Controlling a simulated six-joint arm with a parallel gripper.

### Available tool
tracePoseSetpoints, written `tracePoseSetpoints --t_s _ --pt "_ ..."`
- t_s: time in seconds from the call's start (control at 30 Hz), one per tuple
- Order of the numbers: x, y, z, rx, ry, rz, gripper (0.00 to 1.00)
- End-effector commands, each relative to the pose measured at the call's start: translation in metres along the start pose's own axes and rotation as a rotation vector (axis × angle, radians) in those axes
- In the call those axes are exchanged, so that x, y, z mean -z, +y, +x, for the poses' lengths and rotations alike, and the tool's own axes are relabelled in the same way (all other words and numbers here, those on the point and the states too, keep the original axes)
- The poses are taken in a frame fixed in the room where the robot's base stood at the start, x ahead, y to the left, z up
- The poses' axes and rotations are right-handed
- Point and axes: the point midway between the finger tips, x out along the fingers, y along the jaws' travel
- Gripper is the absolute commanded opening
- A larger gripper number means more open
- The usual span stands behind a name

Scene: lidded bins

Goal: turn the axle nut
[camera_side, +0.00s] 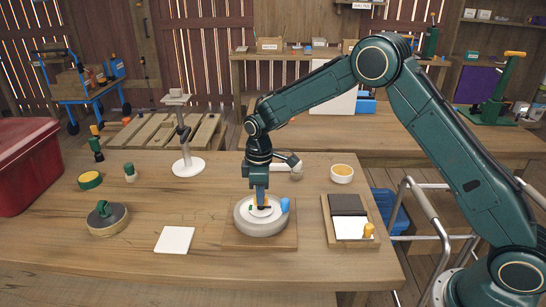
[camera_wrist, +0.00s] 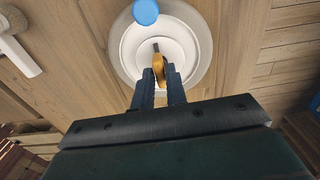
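A pale grey round wheel (camera_side: 262,222) lies flat on a square wooden board (camera_side: 231,241), with a blue knob (camera_side: 284,205) on its right side. The wheel fills the top of the wrist view (camera_wrist: 127,53), with the blue knob (camera_wrist: 146,11) at its upper edge. An orange piece (camera_wrist: 158,66), which looks like the axle nut, stands near the wheel's middle beside a small dark pin (camera_wrist: 156,47). My gripper (camera_wrist: 161,74) points down over the wheel with its fingers close on both sides of the orange piece. I cannot tell whether both touch it; its lower part is hidden.
A white cup (camera_side: 342,174) and a tray with a white pad (camera_side: 352,230) stand to the right. A white square (camera_side: 174,240), a round green-handled lid (camera_side: 107,217) and a red bin (camera_side: 28,165) are left. Bare tabletop lies in front of the board.

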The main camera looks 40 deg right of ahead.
Motion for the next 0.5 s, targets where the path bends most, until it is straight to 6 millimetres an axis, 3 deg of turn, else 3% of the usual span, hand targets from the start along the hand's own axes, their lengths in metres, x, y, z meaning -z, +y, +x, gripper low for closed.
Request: tracePoseSetpoints --t_s 0.1,0.5 --pt "0.0003 0.0001 -0.0003 -0.001 0.001 0.000 0.33" --pt "0.0001 0.0002 -0.0033 -0.001 0.000 0.002 0.33"
